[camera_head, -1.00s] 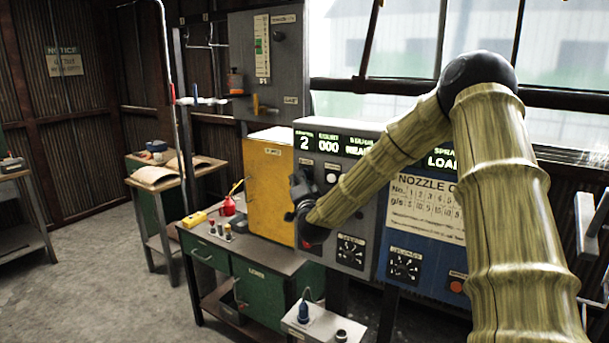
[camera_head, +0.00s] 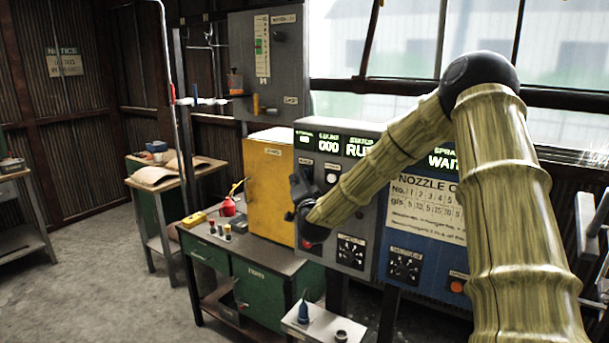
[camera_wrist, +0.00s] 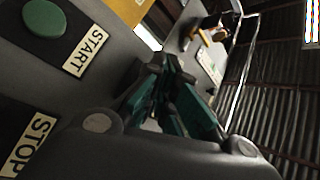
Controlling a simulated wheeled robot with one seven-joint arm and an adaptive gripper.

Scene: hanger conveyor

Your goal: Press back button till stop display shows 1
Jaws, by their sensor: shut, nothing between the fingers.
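The grey control panel (camera_head: 367,188) stands behind my arm, with a row of small green-lit displays along its top. The leftmost display (camera_head: 304,138) shows a small mark that I cannot read as a clear digit. A white round button (camera_head: 331,178) sits below the displays; its label is too small to read. My gripper (camera_head: 298,190) is shut and empty at the panel's left edge, partly hidden by my wrist. In the wrist view its closed fingers (camera_wrist: 165,80) lie beside the panel face. A green START button (camera_wrist: 44,18) and a STOP label (camera_wrist: 33,145) show there. I cannot make out the back button.
A yellow cabinet (camera_head: 268,185) stands just left of the panel. A green-drawered bench (camera_head: 270,262) with small items is below it. A blue panel (camera_head: 425,262) with a nozzle chart adjoins on the right. Open floor (camera_head: 95,275) lies at the left.

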